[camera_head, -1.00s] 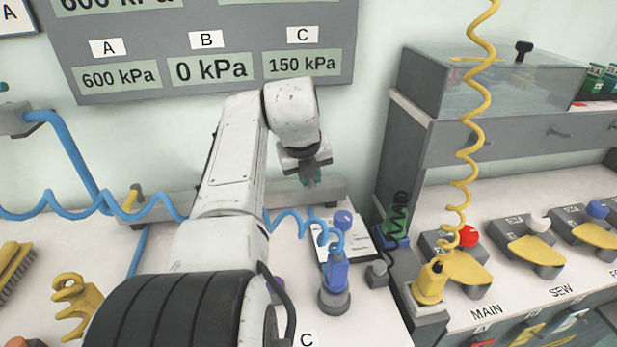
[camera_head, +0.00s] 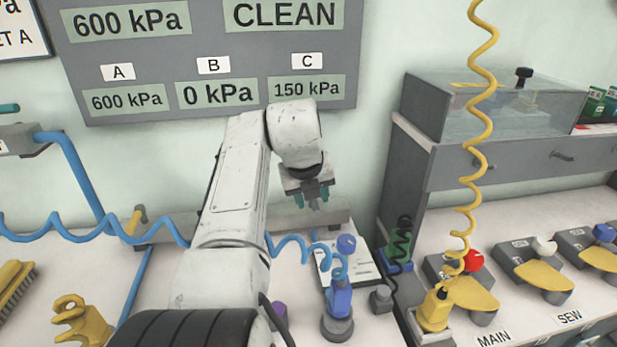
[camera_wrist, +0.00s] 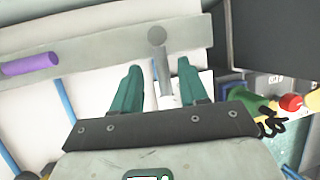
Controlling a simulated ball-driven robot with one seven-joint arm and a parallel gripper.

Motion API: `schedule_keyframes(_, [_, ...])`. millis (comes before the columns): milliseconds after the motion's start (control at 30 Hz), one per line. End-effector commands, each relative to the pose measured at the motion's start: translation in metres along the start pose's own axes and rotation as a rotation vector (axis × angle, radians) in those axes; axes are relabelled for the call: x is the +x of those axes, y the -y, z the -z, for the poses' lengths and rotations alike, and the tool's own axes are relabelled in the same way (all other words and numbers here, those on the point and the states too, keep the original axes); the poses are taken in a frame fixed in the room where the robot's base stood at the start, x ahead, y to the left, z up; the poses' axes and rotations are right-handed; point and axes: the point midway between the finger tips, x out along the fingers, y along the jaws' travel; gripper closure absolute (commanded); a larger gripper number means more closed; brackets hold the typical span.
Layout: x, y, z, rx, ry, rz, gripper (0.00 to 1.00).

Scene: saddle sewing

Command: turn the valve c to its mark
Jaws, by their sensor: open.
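My gripper (camera_head: 318,203) is open above the grey rail at the back of the bench. In the wrist view its two teal fingers (camera_wrist: 165,82) stand apart with a grey lever (camera_wrist: 162,70) showing between them. The lever has a round knob and lies across the rail; it appears to be valve C, though I see no label on it. I cannot tell whether the fingers touch it, and its mark is not visible. The display under label C (camera_head: 306,89) reads 150 kPa.
A purple handle (camera_wrist: 30,64) sits on the rail (camera_wrist: 105,45) to the left. A yellow handle (camera_head: 133,221) is further left in the head view. A blue tool (camera_head: 338,300) with a coiled hose stands in front. A grey cabinet (camera_head: 425,150) is close on the right.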

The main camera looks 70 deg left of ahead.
Motion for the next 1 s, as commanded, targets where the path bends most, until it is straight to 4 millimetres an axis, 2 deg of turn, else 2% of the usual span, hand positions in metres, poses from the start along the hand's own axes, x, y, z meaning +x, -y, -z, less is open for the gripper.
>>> schedule_keyframes(267, [-0.029, 0.001, 0.000, 0.003, 0.003, 0.001, 0.57])
schedule_keyframes(600, [-0.084, 0.001, 0.001, 0.004, 0.001, 0.002, 0.57])
schedule_keyframes(800, [-0.099, 0.001, 0.001, 0.003, -0.002, 0.000, 0.57])
schedule_keyframes(1000, [-0.100, 0.001, 0.001, 0.003, -0.002, 0.001, 0.57])
